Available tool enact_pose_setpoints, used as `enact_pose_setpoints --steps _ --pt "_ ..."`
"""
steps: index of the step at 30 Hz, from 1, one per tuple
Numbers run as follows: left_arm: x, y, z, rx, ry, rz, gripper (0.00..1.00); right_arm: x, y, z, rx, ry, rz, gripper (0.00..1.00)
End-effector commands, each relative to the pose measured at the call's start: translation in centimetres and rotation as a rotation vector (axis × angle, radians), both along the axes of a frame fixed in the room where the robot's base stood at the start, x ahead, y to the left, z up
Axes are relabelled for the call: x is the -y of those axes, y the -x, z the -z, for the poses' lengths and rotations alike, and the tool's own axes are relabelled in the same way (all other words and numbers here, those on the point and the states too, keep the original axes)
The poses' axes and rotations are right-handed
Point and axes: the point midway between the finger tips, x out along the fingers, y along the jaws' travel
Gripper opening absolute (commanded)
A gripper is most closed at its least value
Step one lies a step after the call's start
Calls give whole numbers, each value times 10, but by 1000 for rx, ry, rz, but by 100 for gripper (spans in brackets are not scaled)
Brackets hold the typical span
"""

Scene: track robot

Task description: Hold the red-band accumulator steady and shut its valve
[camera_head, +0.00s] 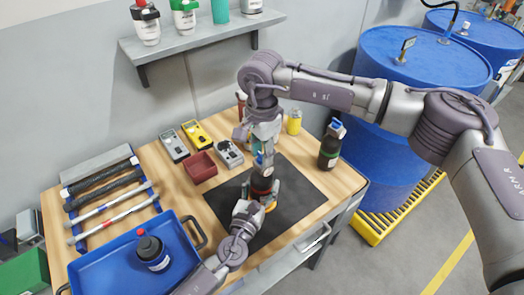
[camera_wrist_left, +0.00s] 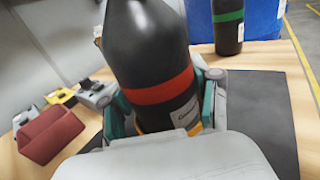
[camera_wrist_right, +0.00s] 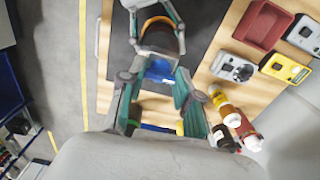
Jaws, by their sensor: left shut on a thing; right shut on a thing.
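The red-band accumulator (camera_head: 262,184) is a black bottle standing upright on the dark mat. In the right wrist view the blue-grey valve (camera_wrist_right: 160,68) is between the fingertips. The exact angle of the valve handle is hidden by the fingers.
A green-band accumulator (camera_head: 329,146) with a blue top stands right of the dark mat (camera_head: 305,185). A yellow bottle (camera_head: 294,121), meters (camera_head: 229,153) and a red bin (camera_head: 200,168) stand behind. A blue tray (camera_head: 185,262) holds a dark bottle (camera_head: 152,252) at the left.

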Motion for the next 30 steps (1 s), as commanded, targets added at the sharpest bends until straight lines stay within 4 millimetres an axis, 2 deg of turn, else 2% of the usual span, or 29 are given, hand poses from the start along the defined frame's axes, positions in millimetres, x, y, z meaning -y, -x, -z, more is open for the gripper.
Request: enact_pose_setpoints --steps 8,9,13,14,23,26,30 --pt "0 0 1 -2 -2 0 6 1 -1 -1 3 1 0 0" --pt "0 0 1 -2 -2 0 6 1 -1 -1 3 1 0 34" --pt "0 0 1 -2 -2 0 6 1 -1 0 3 2 0 56" --pt "0 0 1 -2 -2 0 6 1 -1 0 2 1 0 59" --pt "0 0 1 -2 -1 0 6 0 0 -1 1 0 0 59" --pt "0 0 1 -2 -1 0 6 0 -1 -9 3 0 0 59" --pt "0 0 1 -2 -1 0 6 0 -1 -32 4 -1 0 59"
